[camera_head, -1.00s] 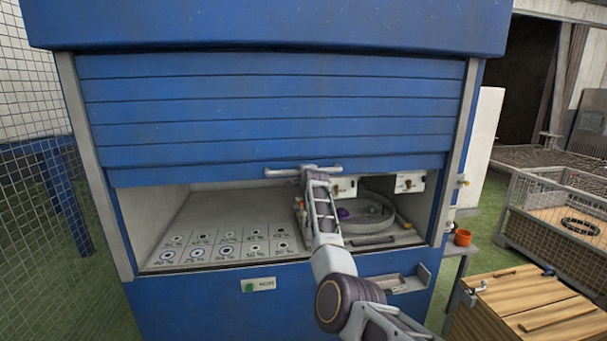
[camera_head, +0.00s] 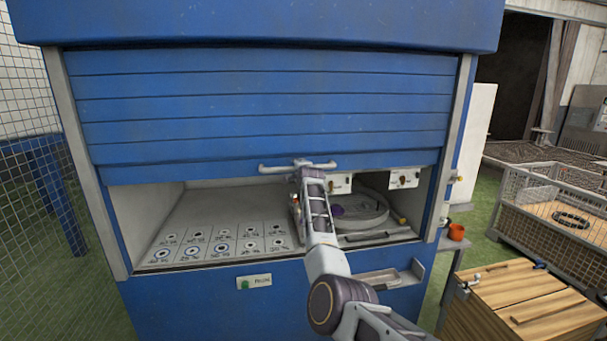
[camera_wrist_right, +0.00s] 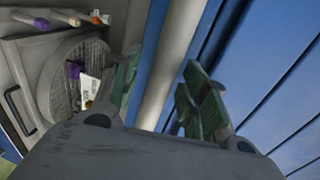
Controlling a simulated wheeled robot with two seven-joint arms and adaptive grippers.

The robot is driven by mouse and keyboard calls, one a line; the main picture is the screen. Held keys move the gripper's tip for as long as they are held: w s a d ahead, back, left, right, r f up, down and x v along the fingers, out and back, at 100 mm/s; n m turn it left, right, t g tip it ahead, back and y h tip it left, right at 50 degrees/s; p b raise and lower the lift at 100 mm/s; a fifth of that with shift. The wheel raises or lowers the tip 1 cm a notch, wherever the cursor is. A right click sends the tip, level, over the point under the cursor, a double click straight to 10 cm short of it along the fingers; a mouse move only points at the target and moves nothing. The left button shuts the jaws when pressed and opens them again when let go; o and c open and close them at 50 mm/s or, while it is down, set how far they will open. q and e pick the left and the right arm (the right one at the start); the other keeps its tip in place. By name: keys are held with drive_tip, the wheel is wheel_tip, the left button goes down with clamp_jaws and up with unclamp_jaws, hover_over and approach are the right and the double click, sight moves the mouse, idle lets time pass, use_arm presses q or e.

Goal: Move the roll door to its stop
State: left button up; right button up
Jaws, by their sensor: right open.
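The blue slatted roll door (camera_head: 270,105) of the blue cabinet is partly raised, with an opening below its bottom edge. A pale bar handle (camera_head: 272,168) sits along that bottom edge. My right arm reaches up to the handle, and my right gripper (camera_head: 303,164) is at its middle. In the right wrist view the open fingers of the gripper (camera_wrist_right: 160,95) stand on either side of a grey bar (camera_wrist_right: 172,65), which looks like the handle. The blue door (camera_wrist_right: 270,70) is to the right. Any finger contact is unclear. My left gripper is out of view.
Inside the opening are a marked panel (camera_head: 215,240) and a round turntable (camera_head: 365,215) with small items. An orange cup (camera_head: 456,232) stands right of the cabinet. A wooden crate (camera_head: 520,300) and a mesh bin (camera_head: 560,205) stand at right; mesh fencing (camera_head: 30,140) is at left.

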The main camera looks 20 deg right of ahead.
drive_tip(key=v, duration=1.1)
idle(0.9)
drive_tip(key=shift+s+r, duration=0.1)
idle(0.6)
